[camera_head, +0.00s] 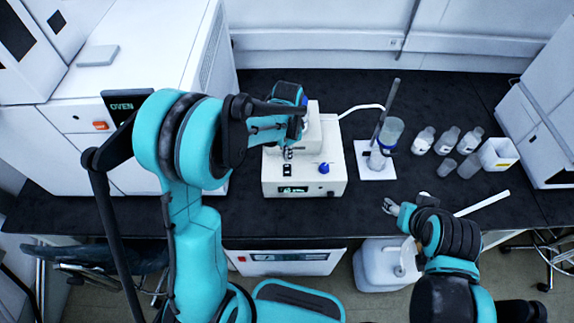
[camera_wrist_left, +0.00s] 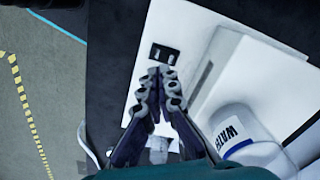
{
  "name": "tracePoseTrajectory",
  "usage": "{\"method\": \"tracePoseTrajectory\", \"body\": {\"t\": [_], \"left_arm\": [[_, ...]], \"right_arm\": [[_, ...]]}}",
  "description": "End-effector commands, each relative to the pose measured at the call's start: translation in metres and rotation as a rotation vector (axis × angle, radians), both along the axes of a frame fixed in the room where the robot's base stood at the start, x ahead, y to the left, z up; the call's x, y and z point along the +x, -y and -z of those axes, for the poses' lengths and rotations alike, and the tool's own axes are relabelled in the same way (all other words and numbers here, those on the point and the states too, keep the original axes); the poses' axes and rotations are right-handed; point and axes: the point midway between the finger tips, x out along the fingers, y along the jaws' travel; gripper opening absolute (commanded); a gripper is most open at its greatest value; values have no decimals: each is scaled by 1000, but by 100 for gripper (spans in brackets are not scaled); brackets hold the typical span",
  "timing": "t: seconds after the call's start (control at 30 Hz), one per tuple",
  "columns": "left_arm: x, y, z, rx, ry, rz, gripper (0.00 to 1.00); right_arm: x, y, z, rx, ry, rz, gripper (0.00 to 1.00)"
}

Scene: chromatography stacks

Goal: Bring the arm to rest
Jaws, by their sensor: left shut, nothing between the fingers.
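My left arm reaches in from the left in the head view. Its gripper (camera_head: 288,153) hangs over the white instrument (camera_head: 330,183) on the black bench. In the left wrist view the gripper's fingers (camera_wrist_left: 160,82) are together and empty, over the front of the white instrument (camera_wrist_left: 195,35). A white bottle (camera_wrist_left: 235,128) with a blue band and partly readable lettering stands close to the right of the fingers. My right gripper (camera_head: 390,207) is near the bench's front edge at the right; its fingers are too small to tell open from shut.
A glass column on a stand (camera_head: 388,132) is right of the instrument. Several small bottles (camera_head: 447,140) and a white open box (camera_head: 498,154) stand farther right. A white oven (camera_head: 135,60) fills the left. A white jug (camera_head: 378,267) is below the bench front.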

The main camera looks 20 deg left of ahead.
Motion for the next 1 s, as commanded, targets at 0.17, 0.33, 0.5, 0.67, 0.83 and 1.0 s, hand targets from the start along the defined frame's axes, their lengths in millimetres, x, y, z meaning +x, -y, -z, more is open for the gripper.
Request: {"method": "tracePoseTrajectory", "body": {"t": [0.17,0.33,0.5,0.67,0.83,1.0], "left_arm": [[0,0,1,0,0,0,0],[0,0,1,0,0,0,0],[-1,0,0,0,3,-3,0],[-9,-3,-12,-3,40,-49,0],[-32,-7,-36,-16,130,-160,0],[-59,-13,-56,-41,228,-284,0]], "right_arm": [[0,0,1,0,0,0,55],[0,0,1,0,0,0,55],[0,0,1,0,0,0,55],[0,0,9,0,0,0,55],[0,0,24,0,0,0,55],[0,0,38,0,0,0,55]]}}
